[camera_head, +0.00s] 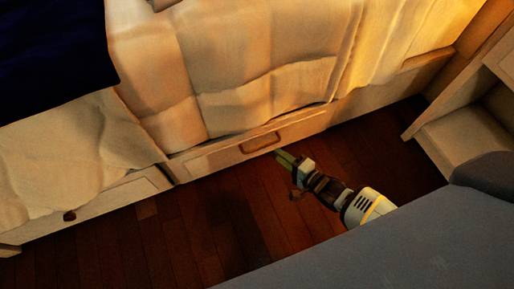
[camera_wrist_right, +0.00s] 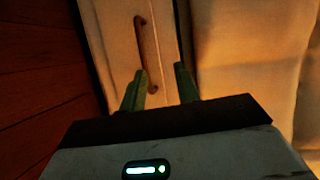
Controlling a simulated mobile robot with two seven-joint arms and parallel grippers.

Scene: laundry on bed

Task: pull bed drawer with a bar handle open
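The bed drawer (camera_head: 220,156) is a pale wooden front low on the side of the bed, under the hanging cover. Its bar handle (camera_head: 260,143) is brown and sits near the top middle of the front. The drawer looks shut. My right gripper (camera_head: 281,157) is just in front of the drawer, a little below and right of the handle, pointing at it. In the right wrist view the bar handle (camera_wrist_right: 146,52) lies ahead of my fingers, which are apart with nothing between them. The handle's near end is close to the left finger. My left gripper is not in view.
A second drawer (camera_head: 100,205) with a dark handle is at the left. The cream cover (camera_head: 250,80) hangs down to the drawer's top edge. Dark wooden floor (camera_head: 200,230) in front is clear. A grey surface (camera_head: 400,250) fills the lower right, and a pale wooden cabinet (camera_head: 460,140) stands at right.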

